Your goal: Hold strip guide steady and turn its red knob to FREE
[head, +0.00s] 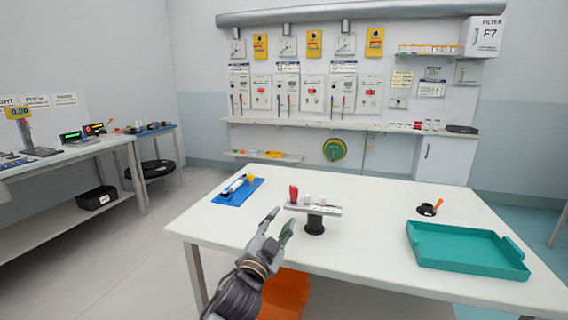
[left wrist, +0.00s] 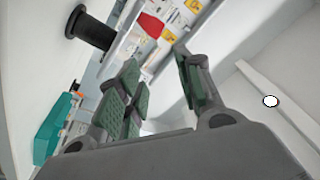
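The strip guide (head: 316,210) is a small grey plate on a black round pedestal (head: 315,224), standing near the front of the white table. Its red knob (head: 294,194) stands upright at the left end of the plate, with small pale posts beside it. My left gripper (head: 279,224) is open and empty, just left of and in front of the guide, apart from it. In the left wrist view the red knob (left wrist: 151,26) and the black pedestal (left wrist: 90,34) show beyond the open fingers (left wrist: 160,85). The knob's marking is too small to read. My right gripper is not in view.
A teal tray (head: 467,250) and a small black dish with an orange tool (head: 428,209) are at the right. An orange bin (head: 286,293) is below the front edge.

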